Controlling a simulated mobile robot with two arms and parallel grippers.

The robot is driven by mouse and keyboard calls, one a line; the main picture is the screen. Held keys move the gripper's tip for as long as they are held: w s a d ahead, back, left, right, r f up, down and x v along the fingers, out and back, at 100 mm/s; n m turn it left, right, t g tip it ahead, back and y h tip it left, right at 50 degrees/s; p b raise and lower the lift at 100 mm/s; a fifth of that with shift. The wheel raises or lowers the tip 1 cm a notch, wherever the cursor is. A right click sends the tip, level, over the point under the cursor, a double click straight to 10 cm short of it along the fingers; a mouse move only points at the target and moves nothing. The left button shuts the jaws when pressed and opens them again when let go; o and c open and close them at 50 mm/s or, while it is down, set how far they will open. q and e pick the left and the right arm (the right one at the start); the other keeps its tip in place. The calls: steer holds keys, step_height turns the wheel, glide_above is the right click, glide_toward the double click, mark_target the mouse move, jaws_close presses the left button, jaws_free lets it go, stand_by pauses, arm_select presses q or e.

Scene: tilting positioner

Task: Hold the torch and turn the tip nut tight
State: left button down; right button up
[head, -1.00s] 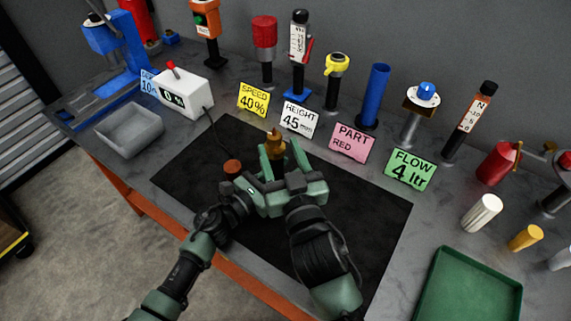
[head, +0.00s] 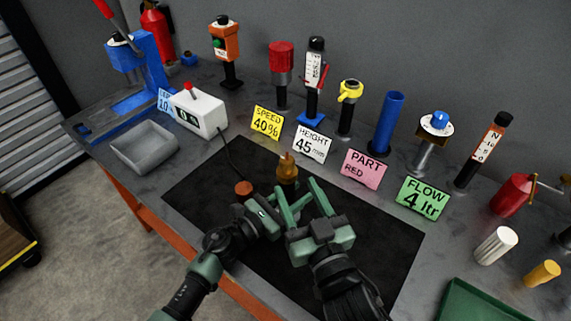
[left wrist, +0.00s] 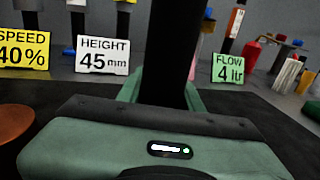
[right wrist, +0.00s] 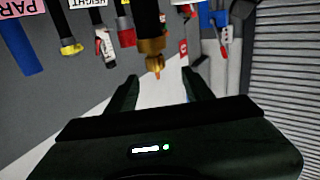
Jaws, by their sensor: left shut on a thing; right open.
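The torch has a brass nut and pointed tip (head: 287,170) that stands upright over the black mat. Its black body (left wrist: 174,45) rises between my left gripper's fingers (left wrist: 163,92) in the left wrist view. My left gripper (head: 262,216) is shut on the torch body, and its fingertips are largely hidden behind my right gripper in the head view. My right gripper (head: 297,186) is open and empty in front of the torch. In the right wrist view, the brass tip nut (right wrist: 151,45) lies beyond the open fingertips (right wrist: 160,80), apparently not touching them.
A copper-coloured disc (head: 243,187) is on the mat (head: 380,245), left of the torch. Sign cards, including the pink card (head: 363,170), and several posts line the back. A grey tray (head: 145,150) and white box (head: 198,110) stand left; a green tray (head: 470,300) is at right.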

mark_target(283, 158)
steer(key=w+a+n+y, duration=0.1)
steer(key=w, duration=0.2)
steer(key=w+a+g+y, duration=0.1)
steer(key=w, duration=0.3)
steer(key=w+a+n+g+y, duration=0.1)
steer(key=w, duration=0.3)
steer(key=shift+a+n, duration=0.3)
steer(key=shift+a, duration=0.1)
jaws_close()
